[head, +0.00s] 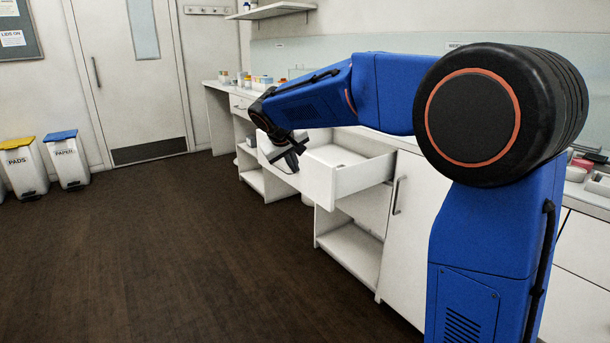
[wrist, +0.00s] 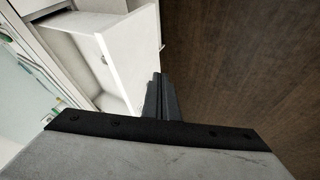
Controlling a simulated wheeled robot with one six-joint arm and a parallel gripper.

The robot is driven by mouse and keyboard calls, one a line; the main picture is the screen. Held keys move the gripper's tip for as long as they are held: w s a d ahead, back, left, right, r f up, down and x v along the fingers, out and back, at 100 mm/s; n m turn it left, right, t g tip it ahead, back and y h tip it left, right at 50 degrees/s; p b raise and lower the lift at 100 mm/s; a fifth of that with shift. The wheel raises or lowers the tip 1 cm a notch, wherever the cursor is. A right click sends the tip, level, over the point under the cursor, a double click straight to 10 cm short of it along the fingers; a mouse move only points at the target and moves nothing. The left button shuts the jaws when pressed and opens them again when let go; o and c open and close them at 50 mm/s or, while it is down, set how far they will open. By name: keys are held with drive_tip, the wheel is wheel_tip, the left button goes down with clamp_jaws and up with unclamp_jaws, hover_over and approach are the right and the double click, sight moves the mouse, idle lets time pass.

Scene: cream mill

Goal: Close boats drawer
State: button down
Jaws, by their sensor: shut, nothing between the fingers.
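A white drawer (head: 362,178) stands pulled open from the counter in the head view. Its interior shows from above, and no label naming it is readable. In the wrist view, its white front panel (wrist: 130,42) and part of its inside are at the upper left. My gripper (head: 291,162) is shut and empty, beside the drawer's front at its far end. In the wrist view, the dark fingers (wrist: 160,97) are close together near the front panel's lower edge. I cannot tell whether they touch it.
A white cupboard door with a handle (head: 397,195) and an open lower shelf (head: 350,252) are beside the drawer. Small items stand on the far counter. Lidded bins (head: 66,160) stand by the closed door (head: 135,80). The dark floor (head: 190,255) at left is clear.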

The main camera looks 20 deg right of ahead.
approach(312, 185)
wheel_tip(312, 185, down, 3)
drive_tip(key=a, duration=0.3)
drive_tip(key=shift+w+d+f, duration=0.1)
drive_tip(key=shift+w+d, duration=0.3)
drive_tip(key=shift+d, duration=0.3)
drive_tip(key=shift+w+d, duration=0.4)
drive_tip(key=shift+d, duration=0.25)
drive_tip(key=shift+w+d+f, duration=0.1)
drive_tip(key=shift+w+d, duration=0.3)
drive_tip(key=shift+d, duration=0.3)
drive_tip(key=w+d, duration=0.4)
drive_tip(key=d, duration=0.6)
drive_tip(key=w+d, duration=0.3)
drive_tip(key=d, duration=0.8)
drive_tip(key=w+d, duration=0.4)
drive_tip(key=d, duration=0.6)
drive_tip(key=shift+w+d, duration=0.3)
drive_tip(key=shift+w+d+r, duration=0.1)
drive_tip(key=shift+d+r, duration=0.05)
drive_tip(key=shift+d, duration=0.15)
drive_tip(key=shift+d, duration=0.1)
